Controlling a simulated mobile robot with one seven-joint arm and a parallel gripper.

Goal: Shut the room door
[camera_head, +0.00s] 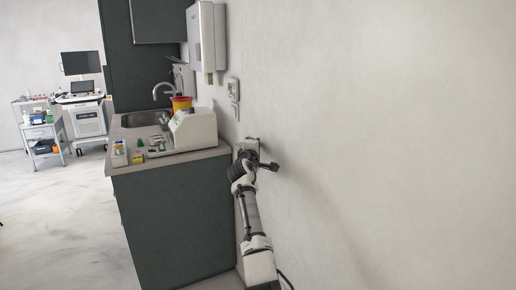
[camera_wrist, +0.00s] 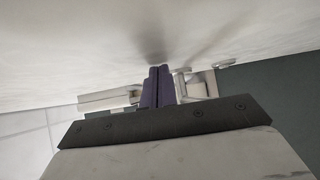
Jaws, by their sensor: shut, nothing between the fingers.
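No door leaf, handle or frame can be made out for certain in either view. My gripper (camera_head: 270,166) is at the end of my raised arm, beside the pale wall and just right of the counter. In the wrist view my gripper (camera_wrist: 158,70) shows two dark purple fingers pressed together with nothing between them. Their tips are close to a pale flat surface (camera_wrist: 80,50); whether they touch it cannot be told.
A dark counter (camera_head: 175,225) with a sink stands left of my arm, carrying a white device (camera_head: 193,130) and small items. A dispenser (camera_head: 207,40) hangs above. A plain wall (camera_head: 400,140) fills the right. Carts (camera_head: 42,135) stand far left; the floor (camera_head: 60,220) between is clear.

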